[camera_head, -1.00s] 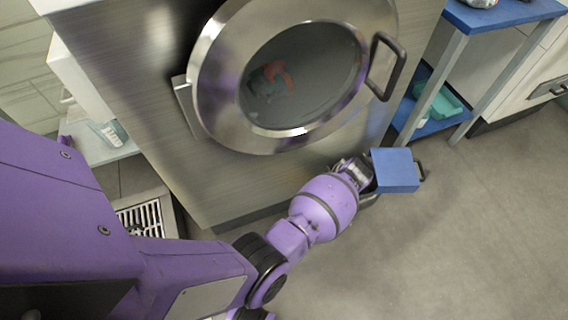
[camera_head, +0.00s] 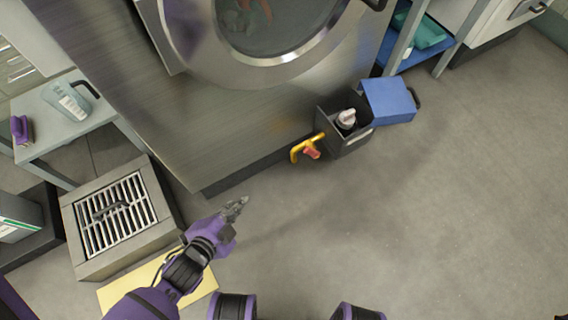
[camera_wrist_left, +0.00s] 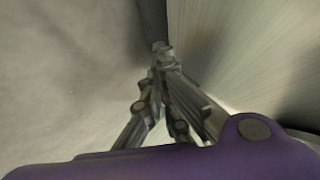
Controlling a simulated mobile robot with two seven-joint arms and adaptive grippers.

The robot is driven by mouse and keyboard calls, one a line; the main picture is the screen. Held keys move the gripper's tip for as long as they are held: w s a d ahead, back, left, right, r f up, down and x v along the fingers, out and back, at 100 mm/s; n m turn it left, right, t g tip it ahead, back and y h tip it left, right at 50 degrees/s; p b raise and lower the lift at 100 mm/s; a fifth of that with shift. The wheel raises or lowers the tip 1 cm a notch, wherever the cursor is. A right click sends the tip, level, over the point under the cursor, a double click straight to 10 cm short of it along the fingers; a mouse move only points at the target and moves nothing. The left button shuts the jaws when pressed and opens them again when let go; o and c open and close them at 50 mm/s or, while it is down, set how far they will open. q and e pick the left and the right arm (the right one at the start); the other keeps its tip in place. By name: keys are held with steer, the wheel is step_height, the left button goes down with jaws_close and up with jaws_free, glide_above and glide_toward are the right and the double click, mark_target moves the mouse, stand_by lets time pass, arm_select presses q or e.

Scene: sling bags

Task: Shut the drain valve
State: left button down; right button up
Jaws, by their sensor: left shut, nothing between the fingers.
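The drain valve (camera_head: 309,148), a yellow bent part with an orange-red piece, sits low at the front of the steel washing machine (camera_head: 240,110), beside a dark open box. I cannot tell which way its handle is set. My left gripper (camera_head: 237,206) is shut and empty, below and left of the valve and clearly apart from it. In the left wrist view the left gripper's fingertips (camera_wrist_left: 160,47) meet with nothing between them; the valve does not show there. My right gripper is not in view.
The dark box (camera_head: 343,132) holds a whitish bottle (camera_head: 346,119); a blue panel with a handle (camera_head: 388,101) stands out beside it. A floor drain grate (camera_head: 117,213) and small table (camera_head: 50,130) are at left. Grey floor is clear at right.

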mark_target(311, 152)
arm_select(q)
steer(key=w+d+f+m+g+h+b, duration=0.1)
steer(key=w+f+m+h+b, duration=0.15)
steer(key=m, duration=0.85)
steer(key=w+d+f+m+h+b, duration=0.15)
steer(key=w+m+h, duration=0.25)
steer(key=m, duration=0.7)
steer(key=w+d+f+m+g+h+b, duration=0.1)
steer(key=w+d+m+h+b, duration=0.2)
steer(key=m, duration=0.9)
steer(key=w+d+b, duration=0.1)
steer(key=w+d, duration=0.7)
steer(key=d, duration=0.1)
steer(key=shift+f, duration=0.3)
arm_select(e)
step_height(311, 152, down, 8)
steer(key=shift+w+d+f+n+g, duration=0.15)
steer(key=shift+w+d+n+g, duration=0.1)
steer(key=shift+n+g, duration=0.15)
arm_select(q)
steer(key=shift+y, duration=0.25)
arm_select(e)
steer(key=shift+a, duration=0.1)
